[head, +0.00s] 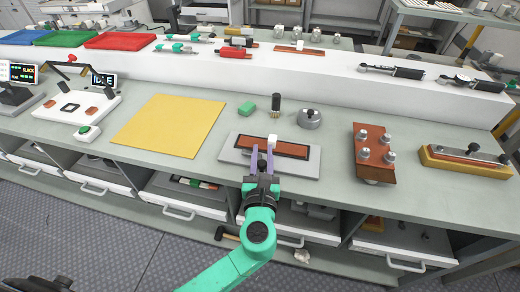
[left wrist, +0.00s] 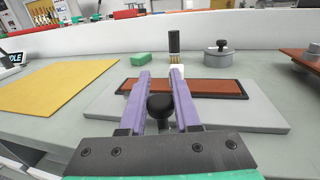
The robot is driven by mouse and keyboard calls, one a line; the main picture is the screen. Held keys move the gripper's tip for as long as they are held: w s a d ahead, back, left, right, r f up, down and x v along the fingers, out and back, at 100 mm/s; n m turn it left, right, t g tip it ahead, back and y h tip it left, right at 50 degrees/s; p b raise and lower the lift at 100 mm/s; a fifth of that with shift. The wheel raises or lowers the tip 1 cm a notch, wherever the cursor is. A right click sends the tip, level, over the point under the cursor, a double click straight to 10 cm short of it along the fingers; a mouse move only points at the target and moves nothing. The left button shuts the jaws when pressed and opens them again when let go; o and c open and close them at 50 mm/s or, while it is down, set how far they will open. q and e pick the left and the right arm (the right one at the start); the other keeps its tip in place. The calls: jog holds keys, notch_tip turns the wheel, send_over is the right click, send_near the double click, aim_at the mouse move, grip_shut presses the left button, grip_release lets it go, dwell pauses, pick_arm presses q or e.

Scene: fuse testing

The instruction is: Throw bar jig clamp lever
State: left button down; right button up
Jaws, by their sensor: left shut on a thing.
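The bar jig is a grey plate (head: 308,168) with a brown bar (head: 285,149) in a dark frame. It also shows in the left wrist view, with its grey plate (left wrist: 255,120) and brown bar (left wrist: 215,87). A white block (head: 272,139) stands at the bar's edge. My left gripper (head: 262,152) reaches over the jig's near side, its purple fingers pointing away from me. In the left wrist view it is shut on the black knob of the clamp lever (left wrist: 160,106). The lever's shaft is mostly hidden. My right gripper is not in view.
A green block (head: 247,107), a dark-handled brush (head: 276,103) and a round grey weight (head: 310,119) stand behind the jig. A yellow mat (head: 168,125) lies left. A brown block with metal posts (head: 372,153) and a wooden-based fixture (head: 465,160) stand right.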

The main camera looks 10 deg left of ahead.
pick_arm(q)
jog(key=shift+w+d+n+y, duration=0.15)
jog(key=shift+n+y, duration=0.45)
jog(key=shift+y, duration=0.3)
jog(key=c, duration=0.6)
grip_release()
jog(key=shift+f, duration=0.1)
jog(key=v, duration=0.7)
jog(key=b+v, duration=0.1)
jog(key=v, duration=0.6)
jog(key=shift+s+d+r, duration=0.2)
jog(key=shift+s+r, duration=0.05)
